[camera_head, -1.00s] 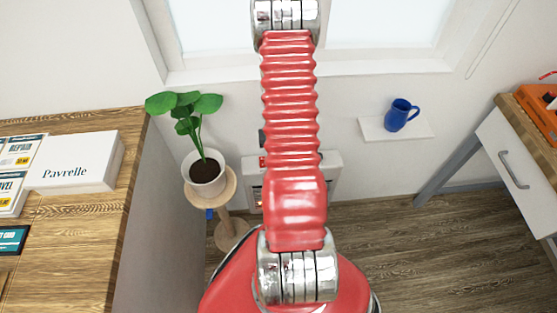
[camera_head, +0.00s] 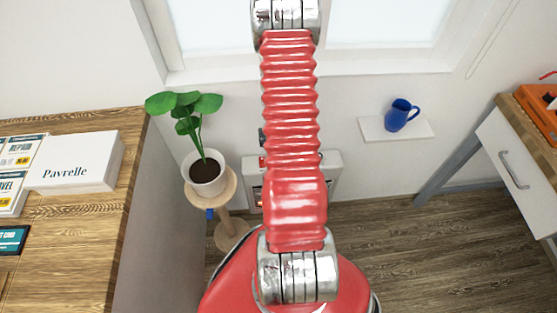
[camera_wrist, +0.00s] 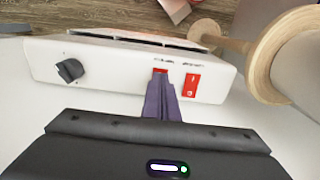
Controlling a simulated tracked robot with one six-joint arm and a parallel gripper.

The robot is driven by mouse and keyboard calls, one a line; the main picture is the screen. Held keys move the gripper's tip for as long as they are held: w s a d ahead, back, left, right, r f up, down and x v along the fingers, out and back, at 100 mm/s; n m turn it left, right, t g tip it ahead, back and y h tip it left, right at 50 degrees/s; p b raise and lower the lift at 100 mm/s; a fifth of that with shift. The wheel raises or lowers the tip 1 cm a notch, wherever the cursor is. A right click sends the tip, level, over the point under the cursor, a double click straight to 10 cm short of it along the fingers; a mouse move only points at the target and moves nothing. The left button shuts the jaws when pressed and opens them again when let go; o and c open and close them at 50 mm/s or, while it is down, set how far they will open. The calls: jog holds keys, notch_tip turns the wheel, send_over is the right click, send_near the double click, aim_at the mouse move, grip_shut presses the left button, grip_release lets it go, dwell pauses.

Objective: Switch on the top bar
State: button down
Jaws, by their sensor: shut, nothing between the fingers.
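The white heater (camera_wrist: 112,72) spans the wrist view, with a dark knob (camera_wrist: 70,70) on its left. A red switch (camera_wrist: 191,86) shows clear to the right. A second red switch (camera_wrist: 160,71) is mostly hidden behind my gripper (camera_wrist: 162,84), whose purple fingers are shut and empty. The fingertips are at this second switch; I cannot tell whether they press it. In the head view the heater (camera_head: 332,172) stands against the wall, mostly behind my red arm. An orange glow (camera_head: 257,194) shows at its left front. The switch labels are too small to read.
A potted plant (camera_head: 206,172) on a round wooden stand (camera_head: 229,184) is close to the heater; the stand also shows in the wrist view (camera_wrist: 262,62). A blue mug (camera_head: 400,115) sits on a small wall shelf (camera_head: 378,130). A wooden counter (camera_head: 80,240) is at left.

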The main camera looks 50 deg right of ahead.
jog(key=shift+r, duration=2.95)
jog(key=shift+s+a, duration=0.1)
jog(key=s+a+r+n+t, duration=0.2)
jog(key=a+r+n+t, duration=0.3)
jog(key=a+r, duration=3.1)
jog(key=r+n, duration=0.1)
jog(key=n, duration=0.3)
jog(key=shift+r+n+t, duration=0.15)
jog(key=shift+n+t, duration=0.15)
jog(key=shift+n, duration=0.1)
